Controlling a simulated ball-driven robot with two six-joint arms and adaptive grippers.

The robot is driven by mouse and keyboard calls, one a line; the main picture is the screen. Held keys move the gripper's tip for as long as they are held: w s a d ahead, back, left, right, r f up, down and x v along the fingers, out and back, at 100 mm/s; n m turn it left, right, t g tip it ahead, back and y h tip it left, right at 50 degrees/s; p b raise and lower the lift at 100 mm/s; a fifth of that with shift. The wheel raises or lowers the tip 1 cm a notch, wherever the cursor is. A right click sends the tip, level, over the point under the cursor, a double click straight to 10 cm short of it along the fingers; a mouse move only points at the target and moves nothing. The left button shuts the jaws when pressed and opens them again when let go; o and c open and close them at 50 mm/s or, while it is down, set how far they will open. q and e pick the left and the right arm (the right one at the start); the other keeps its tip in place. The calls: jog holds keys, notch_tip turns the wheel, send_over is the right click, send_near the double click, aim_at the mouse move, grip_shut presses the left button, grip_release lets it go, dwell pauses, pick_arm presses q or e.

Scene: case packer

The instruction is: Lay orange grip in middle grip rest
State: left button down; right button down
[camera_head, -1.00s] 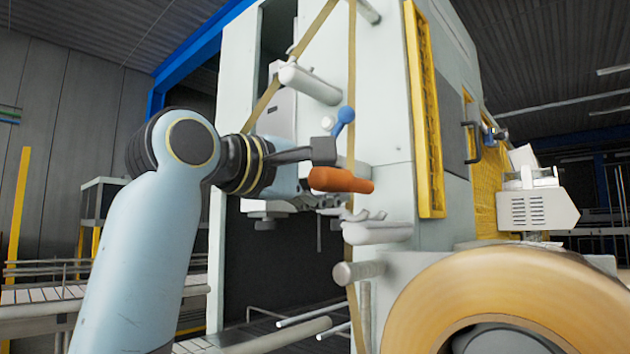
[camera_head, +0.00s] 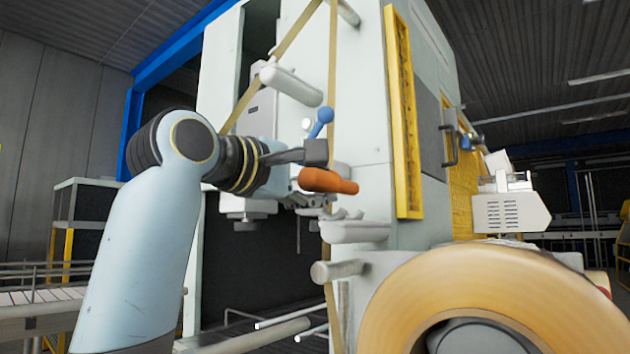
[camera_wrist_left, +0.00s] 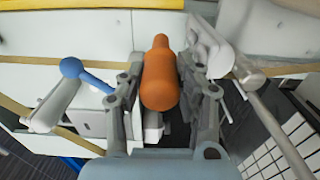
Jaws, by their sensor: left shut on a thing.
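The orange grip (camera_head: 328,181) is held by my left gripper (camera_head: 316,154), which is shut on it. In the left wrist view the orange grip (camera_wrist_left: 160,75) lies lengthwise between the two fingers. A pale grip rest (camera_head: 345,214) with small curved cradles sits on the machine just below the orange grip in the head view. There is a visible gap between them. A pale rest-like part (camera_wrist_left: 205,45) shows right of the grip in the left wrist view. I cannot tell for sure which rest is the middle one. My right gripper is out of view.
A blue-ended handle (camera_head: 321,121) sits above the orange grip, near a pale roller (camera_head: 290,84). A tan belt (camera_head: 333,70) runs down close to the gripper. Another roller end (camera_head: 335,270) sticks out below. A large tan reel (camera_head: 470,285) stands at lower right.

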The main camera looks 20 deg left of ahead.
pick_arm(q)
jog(key=shift+f, duration=0.15)
jog(key=shift+f, duration=0.3)
jog(key=shift+s+f+b, duration=0.1)
jog(key=shift+f+b, duration=0.75)
jog(key=shift+f, duration=0.1)
jog(key=shift+c, duration=0.2)
grip_release()
jog(key=shift+o, duration=0.2)
